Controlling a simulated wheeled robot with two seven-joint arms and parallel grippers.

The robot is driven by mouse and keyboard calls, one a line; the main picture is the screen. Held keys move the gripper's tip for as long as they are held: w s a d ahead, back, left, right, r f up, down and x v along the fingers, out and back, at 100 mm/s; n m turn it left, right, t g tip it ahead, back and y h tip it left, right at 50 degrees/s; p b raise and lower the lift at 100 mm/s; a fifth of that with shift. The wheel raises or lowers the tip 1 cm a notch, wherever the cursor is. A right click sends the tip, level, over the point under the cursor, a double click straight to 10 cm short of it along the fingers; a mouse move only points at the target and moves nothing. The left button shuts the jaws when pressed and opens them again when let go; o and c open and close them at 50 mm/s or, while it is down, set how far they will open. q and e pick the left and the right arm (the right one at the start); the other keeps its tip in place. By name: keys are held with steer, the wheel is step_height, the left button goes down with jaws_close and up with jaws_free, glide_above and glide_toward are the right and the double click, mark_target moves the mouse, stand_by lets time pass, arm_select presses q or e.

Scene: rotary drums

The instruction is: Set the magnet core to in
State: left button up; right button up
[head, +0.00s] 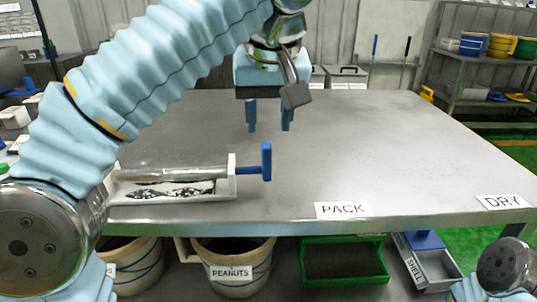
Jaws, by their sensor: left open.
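A silver tube (170,174) lies level over a white tray (215,197) at the table's left front, with dark, speckled material in the tray below it. A blue T-shaped handle (266,162) sticks out to the right of the tray's white end plate (232,178) on a short blue shaft, with a small gap between plate and crossbar. The core inside the tube is hidden. My left gripper (269,117) points down, open and empty, above and beyond the handle, apart from it. My right gripper is out of view.
The grey table (370,150) is clear in the middle and right, apart from PACK (342,210) and DRY (502,202) labels at its front. Below are a PEANUTS bucket (232,268), a green bin (344,266) and a SHELL bin (425,263). My left arm covers the left side.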

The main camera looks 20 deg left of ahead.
mark_target(265, 160)
arm_select(q)
steer(key=x, duration=1.1)
steer(key=shift+f, duration=0.35)
jaws_close()
steer(key=shift+a, duration=0.1)
